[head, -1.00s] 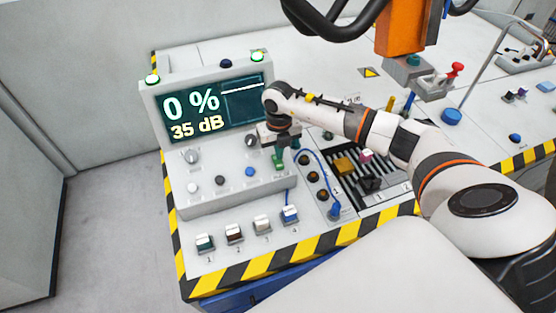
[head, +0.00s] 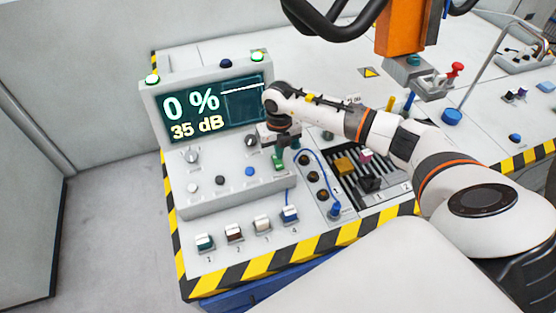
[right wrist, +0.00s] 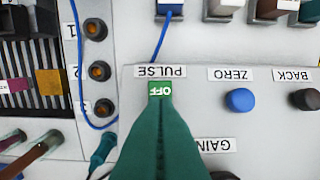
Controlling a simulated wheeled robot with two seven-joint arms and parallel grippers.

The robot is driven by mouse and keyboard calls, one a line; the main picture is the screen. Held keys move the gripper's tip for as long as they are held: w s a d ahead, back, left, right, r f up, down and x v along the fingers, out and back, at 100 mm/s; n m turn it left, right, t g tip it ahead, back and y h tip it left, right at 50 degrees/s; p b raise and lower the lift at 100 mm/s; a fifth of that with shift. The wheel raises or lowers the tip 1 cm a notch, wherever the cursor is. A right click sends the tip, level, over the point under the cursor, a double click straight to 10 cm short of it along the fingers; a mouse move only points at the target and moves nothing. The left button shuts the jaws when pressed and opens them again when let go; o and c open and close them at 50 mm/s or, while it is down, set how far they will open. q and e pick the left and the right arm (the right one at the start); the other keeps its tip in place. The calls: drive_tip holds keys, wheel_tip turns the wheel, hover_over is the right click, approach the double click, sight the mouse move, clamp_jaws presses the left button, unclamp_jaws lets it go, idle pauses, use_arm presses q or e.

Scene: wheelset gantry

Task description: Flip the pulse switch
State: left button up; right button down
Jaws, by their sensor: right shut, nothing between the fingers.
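The pulse switch (right wrist: 160,88) is a small green rocker marked OFF, below the upside-down PULSE label in the right wrist view. It sits at the right end of the console's sloped front panel; in the head view the gripper largely covers it. My right gripper (right wrist: 160,112) has green fingers, shut and empty, with the tips right at the switch's edge. I cannot tell whether they touch it. In the head view, the right gripper (head: 279,162) points down at the panel. My left gripper is not in view.
The console screen (head: 215,107) reads 0 % and 35 dB. A blue ZERO button (right wrist: 239,100) and a dark BACK button (right wrist: 306,99) sit beside the switch. A blue cable (right wrist: 162,40) runs close by. Several numbered blocks (head: 233,232) stand along the front.

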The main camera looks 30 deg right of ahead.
sight(279, 164)
drive_tip(key=shift+s+f+b, duration=0.1)
drive_tip(key=shift+f+b, duration=1.15)
drive_tip(key=shift+f, duration=0.3)
idle(0.5)
drive_tip(key=shift+r, duration=0.15)
drive_tip(key=shift+r+p, duration=0.85)
drive_tip(key=shift+r, duration=0.1)
drive_tip(key=shift+r+p, duration=1.65)
drive_tip(key=shift+r, duration=0.8)
